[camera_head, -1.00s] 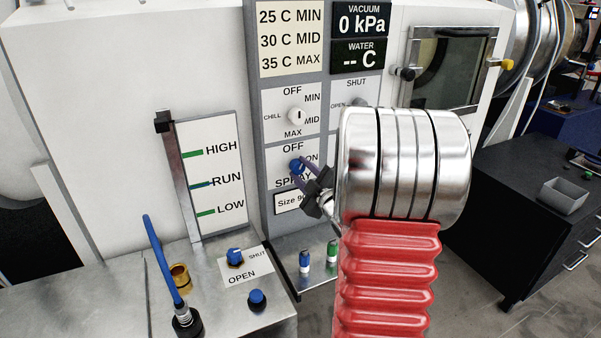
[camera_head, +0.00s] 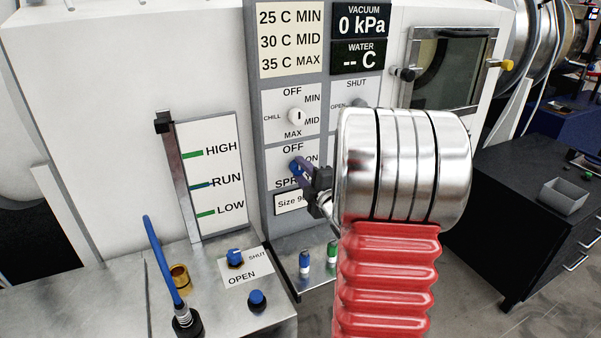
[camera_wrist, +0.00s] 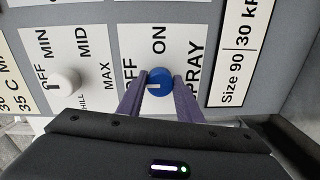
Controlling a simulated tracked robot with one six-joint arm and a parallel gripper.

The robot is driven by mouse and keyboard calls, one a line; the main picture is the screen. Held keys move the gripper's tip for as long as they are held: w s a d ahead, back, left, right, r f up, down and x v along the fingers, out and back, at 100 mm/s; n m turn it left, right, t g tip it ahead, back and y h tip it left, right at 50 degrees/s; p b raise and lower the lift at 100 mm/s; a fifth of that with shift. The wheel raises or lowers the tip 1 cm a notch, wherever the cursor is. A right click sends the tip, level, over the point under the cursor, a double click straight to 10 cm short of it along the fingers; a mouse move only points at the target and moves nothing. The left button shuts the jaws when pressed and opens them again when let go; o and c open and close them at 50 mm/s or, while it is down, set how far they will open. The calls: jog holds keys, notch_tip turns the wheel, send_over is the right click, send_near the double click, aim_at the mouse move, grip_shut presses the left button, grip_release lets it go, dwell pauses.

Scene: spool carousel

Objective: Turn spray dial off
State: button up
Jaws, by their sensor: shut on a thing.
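The spray dial (camera_head: 294,168) is a small blue knob on the grey panel, between the OFF, ON and SPRAY lettering. In the wrist view the dial (camera_wrist: 160,82) sits between my two purple fingers, and its white mark points left, toward the OFF lettering. My gripper (camera_head: 300,169) is shut on the dial, with one finger on each side of it. It also shows in the wrist view (camera_wrist: 159,85). The fingers and dark gripper body cover part of the SPRAY lettering in the head view.
A white chill dial (camera_head: 296,116) sits just above, also seen in the wrist view (camera_wrist: 66,82).

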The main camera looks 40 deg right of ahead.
jog(key=shift+w+a+f, duration=0.1)
jog(key=shift+a+f, duration=0.05)
jog(key=shift+a, duration=0.1)
jog(key=o, duration=1)
jog(key=shift+d, duration=0.1)
jog(key=shift+o, duration=0.2)
jog(key=v, duration=1.3)
jog(key=shift+s, duration=0.45)
